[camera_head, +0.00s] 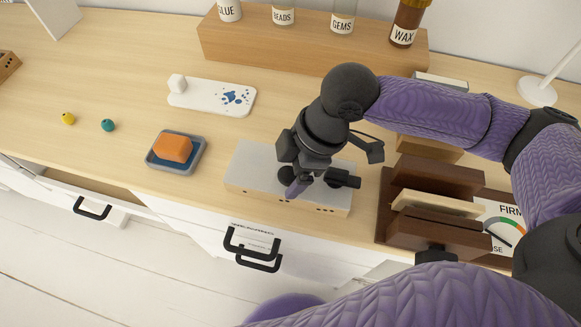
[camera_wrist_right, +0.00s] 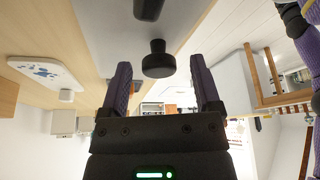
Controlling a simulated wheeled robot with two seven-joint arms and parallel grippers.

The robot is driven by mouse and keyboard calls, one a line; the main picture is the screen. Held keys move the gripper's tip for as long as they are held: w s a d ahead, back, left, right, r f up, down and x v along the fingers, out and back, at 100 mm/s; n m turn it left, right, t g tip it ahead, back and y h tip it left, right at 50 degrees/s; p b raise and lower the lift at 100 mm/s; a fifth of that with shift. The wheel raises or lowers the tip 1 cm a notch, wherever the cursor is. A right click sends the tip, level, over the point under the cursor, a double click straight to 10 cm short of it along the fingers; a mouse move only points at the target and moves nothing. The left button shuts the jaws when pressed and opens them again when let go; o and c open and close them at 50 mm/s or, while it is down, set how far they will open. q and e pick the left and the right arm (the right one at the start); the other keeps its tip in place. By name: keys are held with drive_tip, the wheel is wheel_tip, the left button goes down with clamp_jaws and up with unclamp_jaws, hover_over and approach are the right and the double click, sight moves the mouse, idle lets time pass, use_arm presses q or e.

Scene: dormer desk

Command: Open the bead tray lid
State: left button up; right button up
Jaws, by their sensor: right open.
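The bead tray (camera_head: 245,172) is a low pale wooden box with a grey lid, near the desk's front edge in the head view. The lid (camera_head: 256,160) lies flat and looks closed. A dark round knob (camera_wrist_right: 158,62) shows on its front side in the right wrist view. My right gripper (camera_head: 318,184) is over the tray's front part, hiding some of it. In the wrist view its two purple fingers are open, and the knob appears between and just beyond their tips; I cannot tell whether they touch it. My left gripper is not in view.
A grey dish with an orange block (camera_head: 173,148) stands left of the tray. A white palette (camera_head: 205,97) lies behind. A dark wooden rack (camera_head: 440,180) stands close on the right. A shelf with jars (camera_head: 300,40) is at the back. Drawers with black handles (camera_head: 252,245) are below.

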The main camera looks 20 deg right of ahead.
clamp_jaws()
idle(0.3)
idle(0.6)
idle(0.5)
